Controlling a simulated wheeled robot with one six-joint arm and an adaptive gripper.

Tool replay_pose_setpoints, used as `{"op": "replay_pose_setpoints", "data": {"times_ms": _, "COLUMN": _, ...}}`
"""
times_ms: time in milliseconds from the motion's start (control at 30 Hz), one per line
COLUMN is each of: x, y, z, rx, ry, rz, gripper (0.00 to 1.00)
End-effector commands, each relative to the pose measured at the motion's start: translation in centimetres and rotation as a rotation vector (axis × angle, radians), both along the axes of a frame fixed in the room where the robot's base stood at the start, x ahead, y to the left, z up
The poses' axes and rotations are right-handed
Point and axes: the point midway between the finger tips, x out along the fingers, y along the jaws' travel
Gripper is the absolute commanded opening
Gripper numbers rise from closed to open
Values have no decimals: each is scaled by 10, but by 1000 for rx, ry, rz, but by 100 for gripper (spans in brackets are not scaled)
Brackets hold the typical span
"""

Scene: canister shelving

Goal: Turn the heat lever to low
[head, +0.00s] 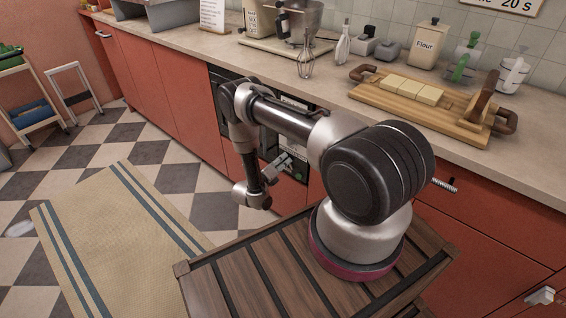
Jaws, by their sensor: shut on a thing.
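My gripper (287,163) is small in the head view, past my wrist, against the front of the dark oven (222,92) set into the red cabinets. It is shut on a small part at the oven front, which appears to be the heat lever. The fingers hide most of that part, and it is too small to read its setting. My arm covers much of the oven front.
The beige counter (335,97) runs above the oven. On it are a wooden board (395,112) with pale blocks, a whisk (306,62) and a flour canister (427,45). A striped rug (120,235) lies on the open checkered floor at left.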

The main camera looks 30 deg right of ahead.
Motion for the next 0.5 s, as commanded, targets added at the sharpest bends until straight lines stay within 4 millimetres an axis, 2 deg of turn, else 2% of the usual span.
{"op": "replay_pose_setpoints", "data": {"times_ms": 333, "x": 1, "y": 1, "z": -1, "rx": 3, "ry": 4, "rz": 5, "gripper": 0}}
{"op": "replay_pose_setpoints", "data": {"times_ms": 367, "x": 1, "y": 1, "z": -1, "rx": 3, "ry": 4, "rz": 5, "gripper": 27}}
{"op": "replay_pose_setpoints", "data": {"times_ms": 433, "x": 1, "y": 1, "z": -1, "rx": 2, "ry": 3, "rz": 4, "gripper": 39}}
{"op": "replay_pose_setpoints", "data": {"times_ms": 500, "x": 1, "y": 1, "z": -1, "rx": 2, "ry": 3, "rz": 4, "gripper": 43}}
